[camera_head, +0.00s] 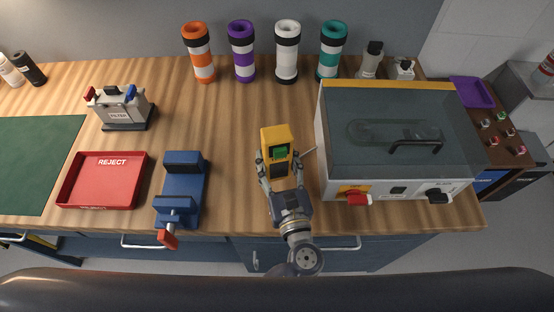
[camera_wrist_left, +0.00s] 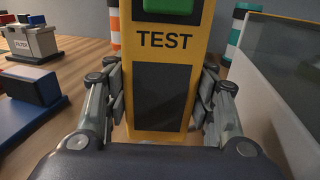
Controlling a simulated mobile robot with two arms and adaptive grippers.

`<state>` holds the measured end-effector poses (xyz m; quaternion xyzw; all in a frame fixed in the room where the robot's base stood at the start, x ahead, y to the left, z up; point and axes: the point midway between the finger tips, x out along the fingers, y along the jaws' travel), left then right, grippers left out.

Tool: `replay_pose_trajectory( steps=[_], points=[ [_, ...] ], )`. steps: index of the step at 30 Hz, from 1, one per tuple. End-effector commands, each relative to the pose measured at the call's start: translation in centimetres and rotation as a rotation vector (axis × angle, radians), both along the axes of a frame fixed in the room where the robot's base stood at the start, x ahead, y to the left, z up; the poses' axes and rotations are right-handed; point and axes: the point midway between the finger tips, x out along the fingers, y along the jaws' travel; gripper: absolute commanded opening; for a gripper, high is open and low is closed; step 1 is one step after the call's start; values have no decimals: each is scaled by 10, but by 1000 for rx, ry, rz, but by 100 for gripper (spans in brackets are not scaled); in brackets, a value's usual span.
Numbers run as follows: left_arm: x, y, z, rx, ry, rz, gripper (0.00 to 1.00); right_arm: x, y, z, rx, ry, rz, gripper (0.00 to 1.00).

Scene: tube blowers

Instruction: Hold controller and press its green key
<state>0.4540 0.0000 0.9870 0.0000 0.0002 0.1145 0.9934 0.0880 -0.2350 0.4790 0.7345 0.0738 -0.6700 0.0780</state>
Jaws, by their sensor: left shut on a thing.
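The yellow controller (camera_head: 275,133) is upright near the middle of the table, left of the glass-topped machine. Its green key (camera_head: 281,151) faces me. In the left wrist view, the controller (camera_wrist_left: 163,60) fills the centre, with the word TEST and a dark panel. Its green key (camera_wrist_left: 168,5) is cut off at the top edge there. My left gripper (camera_head: 279,170) is shut on the controller's lower part, with a finger on each side. No finger covers the green key. My right gripper is not in view.
The large machine (camera_head: 330,125) stands close on the right. Several coloured tubes (camera_head: 241,50) line the back. The wood between vise and controller is clear.

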Motion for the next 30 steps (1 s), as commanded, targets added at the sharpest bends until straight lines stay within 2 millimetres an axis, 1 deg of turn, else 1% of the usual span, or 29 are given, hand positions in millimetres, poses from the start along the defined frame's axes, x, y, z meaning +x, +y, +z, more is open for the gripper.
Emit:
replay_pose_trajectory(
  steps=[5, 30],
  points=[
    [0, 0, -1, -1, -2, 0, 19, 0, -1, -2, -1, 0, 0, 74],
    [0, 0, -22, 1, -3, 0, 19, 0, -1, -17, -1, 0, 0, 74]
  ],
)
